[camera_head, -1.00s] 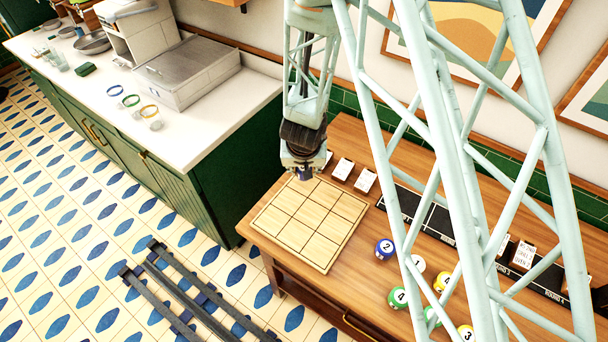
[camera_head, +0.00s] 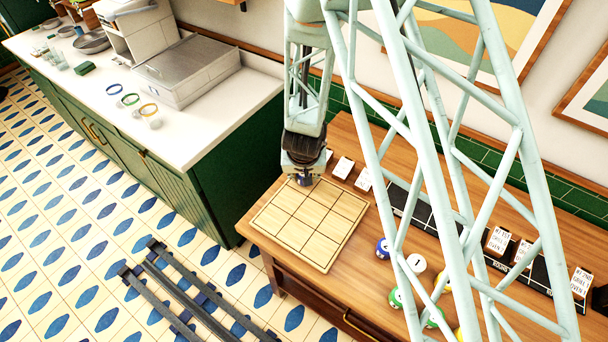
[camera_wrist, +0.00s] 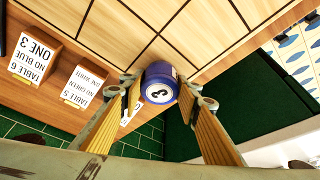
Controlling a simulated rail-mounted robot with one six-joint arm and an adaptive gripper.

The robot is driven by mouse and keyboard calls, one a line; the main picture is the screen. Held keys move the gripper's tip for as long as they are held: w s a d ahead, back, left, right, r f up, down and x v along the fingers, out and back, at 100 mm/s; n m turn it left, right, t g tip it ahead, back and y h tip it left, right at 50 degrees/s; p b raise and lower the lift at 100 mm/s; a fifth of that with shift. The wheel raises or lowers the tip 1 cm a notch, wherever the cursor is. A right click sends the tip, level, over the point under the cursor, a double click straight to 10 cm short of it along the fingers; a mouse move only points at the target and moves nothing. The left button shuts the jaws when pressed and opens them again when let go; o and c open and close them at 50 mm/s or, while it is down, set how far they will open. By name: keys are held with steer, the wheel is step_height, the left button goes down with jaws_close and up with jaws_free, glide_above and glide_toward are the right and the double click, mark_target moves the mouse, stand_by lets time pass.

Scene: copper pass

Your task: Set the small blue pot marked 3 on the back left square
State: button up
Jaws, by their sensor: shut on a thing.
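The small blue pot marked 3 (camera_wrist: 159,84) is between my gripper's fingers (camera_wrist: 160,92) in the wrist view, with its white 3 label facing the camera. In the head view, my gripper (camera_head: 303,174) is low at the back left corner of the pale wooden board (camera_head: 312,232), and only a bit of blue shows under it. The board is a grid of squares and the visible ones are empty. The back left square is mostly hidden by my gripper. I cannot tell whether the pot touches the board.
Small white cards (camera_head: 343,167) stand behind the board; two read TABLE 6 (camera_wrist: 36,58) and TABLE 5 (camera_wrist: 84,86) in the wrist view. Numbered pots, including a blue 2 (camera_head: 383,248) and a green 4 (camera_head: 396,297), stand right of the board. A green cabinet (camera_head: 228,165) is at the left.

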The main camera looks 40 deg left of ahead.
steer(key=shift+f, duration=0.15)
steer(key=o, duration=0.9)
steer(key=shift+r, duration=0.2)
steer(key=p+v, duration=0.2)
steer(key=v, duration=1)
steer(key=shift+w, duration=0.1)
